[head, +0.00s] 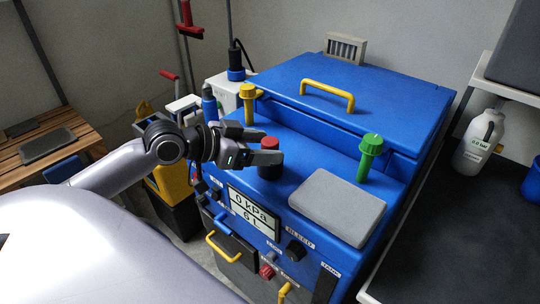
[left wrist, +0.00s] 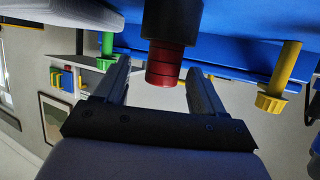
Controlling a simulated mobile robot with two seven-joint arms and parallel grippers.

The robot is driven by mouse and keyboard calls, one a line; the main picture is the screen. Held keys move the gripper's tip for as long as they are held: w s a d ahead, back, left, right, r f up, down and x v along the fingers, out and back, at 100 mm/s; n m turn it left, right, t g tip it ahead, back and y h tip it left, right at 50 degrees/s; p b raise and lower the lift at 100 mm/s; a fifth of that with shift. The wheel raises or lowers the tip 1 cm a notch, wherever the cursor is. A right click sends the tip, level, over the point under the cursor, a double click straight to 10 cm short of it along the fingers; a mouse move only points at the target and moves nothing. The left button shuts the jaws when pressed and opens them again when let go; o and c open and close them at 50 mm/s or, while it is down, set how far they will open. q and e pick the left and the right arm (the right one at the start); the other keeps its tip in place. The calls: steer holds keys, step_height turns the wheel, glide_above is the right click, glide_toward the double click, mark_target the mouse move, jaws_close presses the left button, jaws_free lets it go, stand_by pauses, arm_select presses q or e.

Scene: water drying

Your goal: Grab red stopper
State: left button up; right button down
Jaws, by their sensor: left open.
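The red stopper (head: 270,142) is a round red cap on a black cylinder (head: 270,169) on top of the blue machine (head: 310,140). My left gripper (head: 263,147) is open beside it, its fingers pointing right at cap height. In the left wrist view, which looks upside down, the red stopper (left wrist: 165,66) shows between the tips of the two open fingers of my left gripper (left wrist: 158,72), with a gap to each side. The nearer finger hides part of the black cylinder in the head view. My right gripper is not in view.
A yellow valve (head: 248,100) stands behind the gripper and a green valve (head: 369,155) to the right. A grey pad (head: 338,206) lies on the front right. A yellow handle (head: 327,92) rises from the lid. A white bottle (head: 478,140) stands at far right.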

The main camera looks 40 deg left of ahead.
mark_target(277, 146)
arm_select(q)
steer(key=shift+x, duration=2.1)
steer(key=shift+a+f, duration=0.1)
steer(key=c, duration=1.2)
